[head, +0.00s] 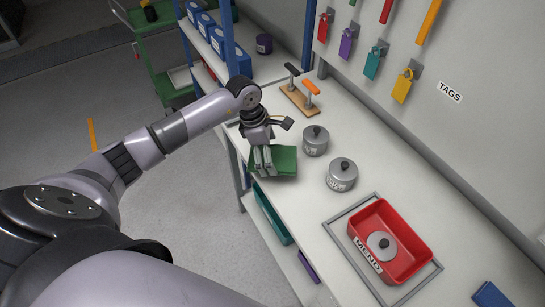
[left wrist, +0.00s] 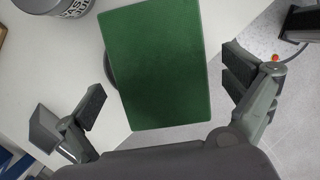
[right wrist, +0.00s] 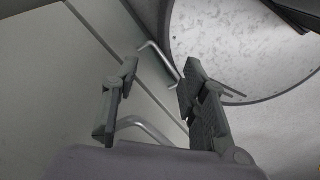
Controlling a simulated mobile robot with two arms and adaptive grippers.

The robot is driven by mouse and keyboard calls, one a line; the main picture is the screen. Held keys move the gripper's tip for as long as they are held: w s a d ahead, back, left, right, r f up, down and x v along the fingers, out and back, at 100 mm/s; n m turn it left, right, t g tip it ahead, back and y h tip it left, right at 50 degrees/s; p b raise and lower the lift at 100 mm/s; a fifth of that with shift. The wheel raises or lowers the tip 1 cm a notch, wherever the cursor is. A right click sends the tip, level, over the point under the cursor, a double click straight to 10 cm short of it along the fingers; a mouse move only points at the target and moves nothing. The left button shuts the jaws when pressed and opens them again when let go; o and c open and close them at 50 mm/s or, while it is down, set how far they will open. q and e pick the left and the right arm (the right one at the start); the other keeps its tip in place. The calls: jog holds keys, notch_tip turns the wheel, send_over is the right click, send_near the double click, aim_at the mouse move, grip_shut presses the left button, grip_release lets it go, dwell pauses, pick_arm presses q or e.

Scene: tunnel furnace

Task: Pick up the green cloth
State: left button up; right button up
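The green cloth (head: 285,160) is a flat, folded rectangle at the left edge of the white worktable (head: 330,230). In the left wrist view the cloth (left wrist: 160,65) fills the space between my fingers, and a dark rounded edge shows from under its left side. My left gripper (head: 263,165) is over the cloth in the head view. In its own view the left gripper (left wrist: 165,92) is open, its fingers apart on either side of the cloth. My right gripper (right wrist: 155,95) is open and empty, seen only in its own view.
Two grey lidded pots (head: 315,141) (head: 342,175) stand right of the cloth. Behind is a wooden stand (head: 298,100) with black and orange handles. A red bin (head: 415,250) with a lid inside sits nearer. Bent metal handles (right wrist: 160,58) show near my right gripper.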

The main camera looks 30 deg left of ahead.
pick_arm(q)
jog(key=c, duration=1)
pick_arm(e)
jog(key=shift+w, duration=0.25)
pick_arm(q)
jog(key=shift+r, duration=0.1)
notch_tip(320, 180, up, 20)
jog(key=b, duration=0.5)
pick_arm(e)
notch_tip(320, 180, down, 5)
